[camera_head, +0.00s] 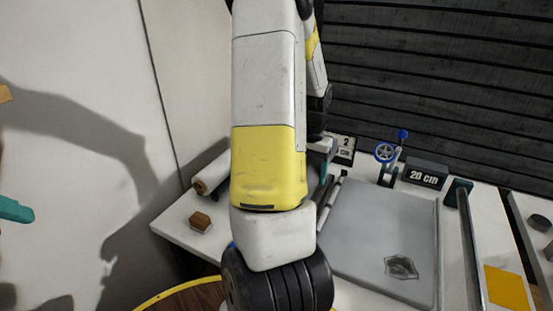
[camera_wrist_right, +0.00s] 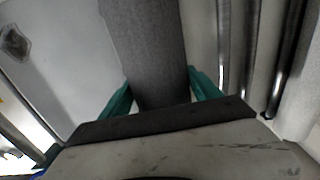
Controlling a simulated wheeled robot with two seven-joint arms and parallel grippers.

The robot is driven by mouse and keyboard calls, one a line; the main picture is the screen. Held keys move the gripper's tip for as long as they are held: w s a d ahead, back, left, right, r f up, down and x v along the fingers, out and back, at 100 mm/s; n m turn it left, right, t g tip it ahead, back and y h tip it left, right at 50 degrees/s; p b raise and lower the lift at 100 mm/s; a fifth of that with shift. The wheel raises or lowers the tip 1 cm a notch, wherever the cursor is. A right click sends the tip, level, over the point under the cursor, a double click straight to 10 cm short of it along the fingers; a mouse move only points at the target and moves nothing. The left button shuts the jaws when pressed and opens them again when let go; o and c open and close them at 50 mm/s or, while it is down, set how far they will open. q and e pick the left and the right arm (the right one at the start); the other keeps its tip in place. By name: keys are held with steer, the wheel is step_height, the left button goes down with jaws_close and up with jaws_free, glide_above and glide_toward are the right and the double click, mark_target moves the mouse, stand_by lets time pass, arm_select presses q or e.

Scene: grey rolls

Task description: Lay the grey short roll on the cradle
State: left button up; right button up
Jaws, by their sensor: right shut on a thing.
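A dark grey roll (camera_wrist_right: 150,50) lies between the two teal fingers of my right gripper (camera_wrist_right: 160,92) in the right wrist view. The gripper is shut on it, and the roll's far end runs out of the top of that view. In the head view my right arm hides the roll, and a teal finger (camera_head: 324,172) shows beside the arm. Parallel dark rods (camera_head: 331,204) lie beside the grey mat; they also show right of the roll in the wrist view (camera_wrist_right: 252,60). I cannot tell whether they are the cradle. One teal finger of my left gripper (camera_head: 15,209) shows at the left edge.
The grey mat (camera_head: 375,215) has a dark patch on it. A white roll (camera_head: 212,172) and a brown block (camera_head: 200,221) are at the table's left. A blue-wheeled device (camera_head: 385,152), a "20 CM" sign (camera_head: 425,174) and a long bar (camera_head: 472,245) stand to the right.

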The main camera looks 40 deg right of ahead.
steer(key=shift+f, duration=3.45)
steer(key=o, duration=2)
step_height(320, 180, up, 8)
steer(key=shift+f, duration=0.1)
